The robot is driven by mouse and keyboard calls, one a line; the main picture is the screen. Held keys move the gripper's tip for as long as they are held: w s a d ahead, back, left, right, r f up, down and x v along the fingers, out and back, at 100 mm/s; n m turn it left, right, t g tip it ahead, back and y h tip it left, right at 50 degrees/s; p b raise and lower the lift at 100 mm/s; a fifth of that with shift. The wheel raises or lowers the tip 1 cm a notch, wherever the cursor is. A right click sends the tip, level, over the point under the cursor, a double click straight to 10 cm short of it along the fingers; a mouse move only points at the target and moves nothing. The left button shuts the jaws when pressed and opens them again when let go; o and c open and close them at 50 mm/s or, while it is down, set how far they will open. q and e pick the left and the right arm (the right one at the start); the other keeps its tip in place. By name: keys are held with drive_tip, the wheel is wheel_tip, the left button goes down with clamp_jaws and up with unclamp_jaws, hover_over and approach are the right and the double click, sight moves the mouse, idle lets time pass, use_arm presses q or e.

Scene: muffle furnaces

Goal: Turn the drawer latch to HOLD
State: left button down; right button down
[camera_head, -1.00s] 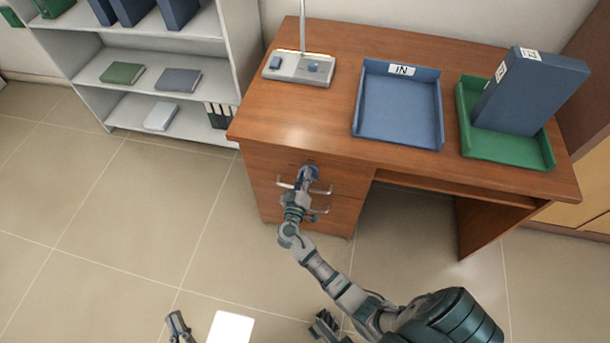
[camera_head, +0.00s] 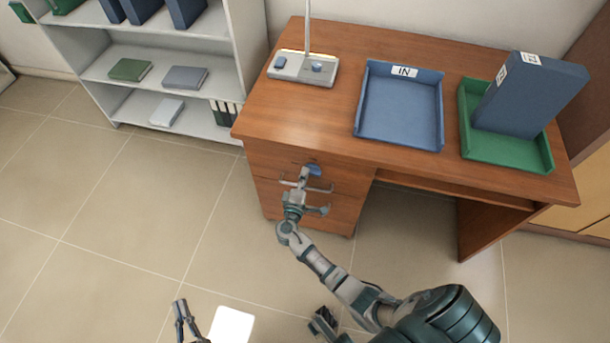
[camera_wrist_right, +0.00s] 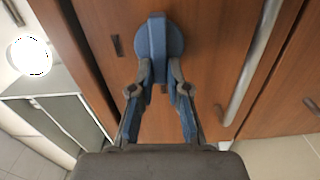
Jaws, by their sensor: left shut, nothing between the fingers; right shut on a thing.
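The drawer latch is a blue round knob with a raised bar (camera_wrist_right: 157,45) on the desk's wooden drawer front. In the head view the blue latch (camera_head: 313,169) shows just above my right gripper (camera_head: 303,176). In the right wrist view my right gripper (camera_wrist_right: 161,72) has its fingers on either side of the bar's lower end, shut on it. The bar runs roughly upright in that view. I cannot read any HOLD mark. My left gripper (camera_head: 180,305) is shut and empty, low over the floor, away from the desk.
Metal drawer handles (camera_head: 318,188) sit beside and below the latch; one long handle (camera_wrist_right: 250,75) runs close right of my gripper in the wrist view. The desk top (camera_head: 290,120) holds a blue tray (camera_head: 440,146), a green tray (camera_head: 505,158) and a lamp base (camera_head: 300,68).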

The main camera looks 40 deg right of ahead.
use_arm(q)
drive_tip(key=shift+w+f, duration=0.1)
drive_tip(key=shift+f, duration=0.25)
use_arm(e)
drive_tip(key=shift+a+f+n, duration=0.1)
drive_tip(key=shift+f+n, duration=0.25)
drive_tip(key=shift+n, duration=0.05)
drive_tip(key=c, duration=1.3)
unclamp_jaws()
drive_tip(key=shift+c, duration=0.2)
drive_tip(key=shift+o, duration=1)
use_arm(q)
drive_tip(key=shift+w+g, duration=0.15)
drive_tip(key=shift+g, duration=0.15)
use_arm(e)
drive_tip(key=shift+r, duration=0.15)
use_arm(q)
drive_tip(key=shift+r, duration=0.1)
use_arm(e)
drive_tip(key=v, duration=1.2)
